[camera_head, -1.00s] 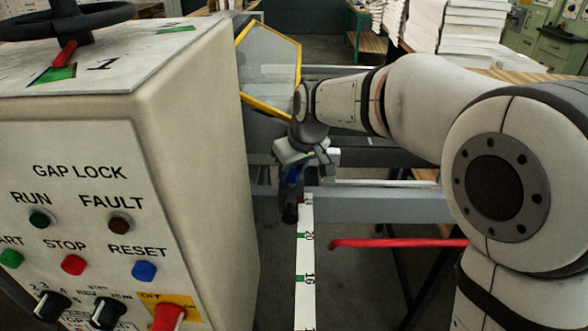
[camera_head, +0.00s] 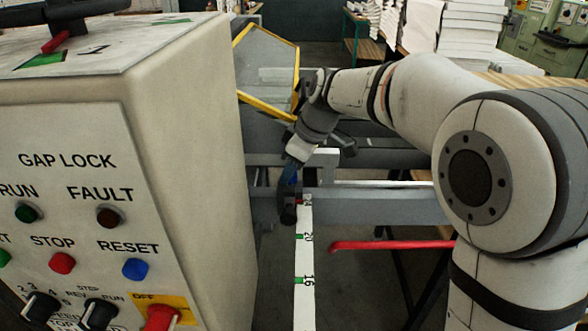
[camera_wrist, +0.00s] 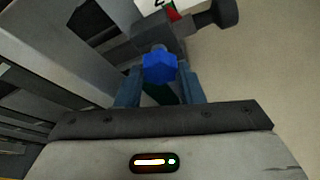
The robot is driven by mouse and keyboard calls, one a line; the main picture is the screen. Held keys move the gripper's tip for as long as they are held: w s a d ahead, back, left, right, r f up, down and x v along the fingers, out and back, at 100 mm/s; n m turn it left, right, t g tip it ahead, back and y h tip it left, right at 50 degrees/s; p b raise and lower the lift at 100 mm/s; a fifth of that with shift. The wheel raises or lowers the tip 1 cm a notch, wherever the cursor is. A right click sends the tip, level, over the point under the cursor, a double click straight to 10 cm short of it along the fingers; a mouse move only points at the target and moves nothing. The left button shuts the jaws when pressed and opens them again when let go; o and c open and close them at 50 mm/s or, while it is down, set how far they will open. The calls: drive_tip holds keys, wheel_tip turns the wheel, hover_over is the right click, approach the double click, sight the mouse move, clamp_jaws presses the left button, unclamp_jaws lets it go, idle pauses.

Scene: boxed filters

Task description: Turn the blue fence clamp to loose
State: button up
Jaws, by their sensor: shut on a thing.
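The blue fence clamp (camera_wrist: 160,67) shows in the wrist view as a blue faceted knob between the two fingertips. My gripper (camera_wrist: 160,84) is shut on it, with one finger on each side. In the head view my gripper (camera_head: 291,172) reaches down at a tilt to the clamp at the far end of the numbered white scale (camera_head: 304,265). In that view the fingers and wrist mostly hide the clamp. A dark block with a round black knob (camera_wrist: 222,13) sits just behind the clamp in the wrist view.
A beige control cabinet (camera_head: 190,120) with buttons and switches stands close on the left. A grey rail (camera_head: 380,207) crosses behind the scale, and a red bar (camera_head: 395,244) sticks out at right. A yellow-edged guard (camera_head: 266,70) stands behind the gripper.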

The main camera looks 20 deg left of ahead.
idle(0.3)
drive_tip(key=o, duration=1)
drive_tip(key=shift+r, duration=0.1)
drive_tip(key=v, duration=0.7)
drive_tip(key=shift+d+r, duration=0.25)
drive_tip(key=shift+r, duration=0.05)
